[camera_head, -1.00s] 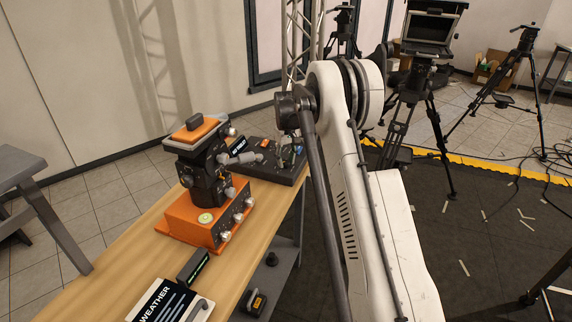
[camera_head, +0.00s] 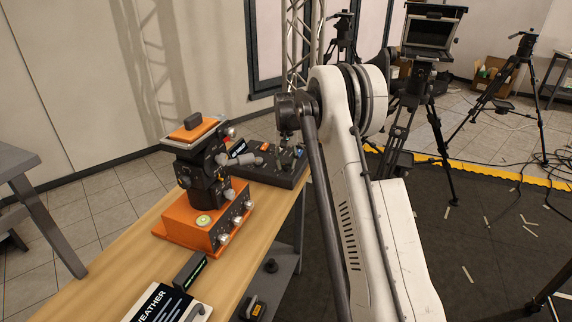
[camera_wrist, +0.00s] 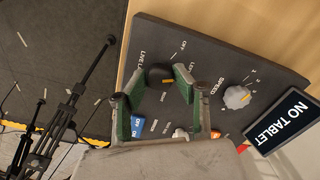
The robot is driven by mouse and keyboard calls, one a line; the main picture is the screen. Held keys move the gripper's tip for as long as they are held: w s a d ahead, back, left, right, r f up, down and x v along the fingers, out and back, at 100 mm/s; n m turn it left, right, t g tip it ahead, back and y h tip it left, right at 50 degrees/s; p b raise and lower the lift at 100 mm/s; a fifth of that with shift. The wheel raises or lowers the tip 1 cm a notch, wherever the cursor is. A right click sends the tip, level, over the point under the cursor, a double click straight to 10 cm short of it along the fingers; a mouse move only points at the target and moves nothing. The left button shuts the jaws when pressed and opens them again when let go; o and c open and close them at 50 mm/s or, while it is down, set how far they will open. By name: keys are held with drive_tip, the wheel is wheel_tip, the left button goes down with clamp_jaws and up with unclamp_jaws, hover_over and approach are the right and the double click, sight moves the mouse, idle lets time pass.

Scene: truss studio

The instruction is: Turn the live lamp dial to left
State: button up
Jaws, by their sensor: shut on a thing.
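The mark points roughly right in the wrist view. My gripper (camera_wrist: 160,84) has its green-padded fingers at either side of the dial and is shut on it. The fingers cover part of the dial and of the labels around it. In the head view, the panel (camera_head: 262,178) sits at the far end of the wooden table, and my arm hides part of it.
A white knob (camera_wrist: 237,97) marked with numbers and a blue switch (camera_wrist: 138,124) are close to my fingers. A "NO TABLET" sign (camera_wrist: 285,122) stands at the panel's edge. An orange device (camera_head: 200,222) stands nearer on the table (camera_head: 130,262). Tripods (camera_head: 437,125) stand right of my arm.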

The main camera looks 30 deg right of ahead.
sight(286, 164)
drive_tip(key=o, duration=1.1)
drive_tip(key=shift+o, duration=0.2)
wheel_tip(286, 164, up, 12)
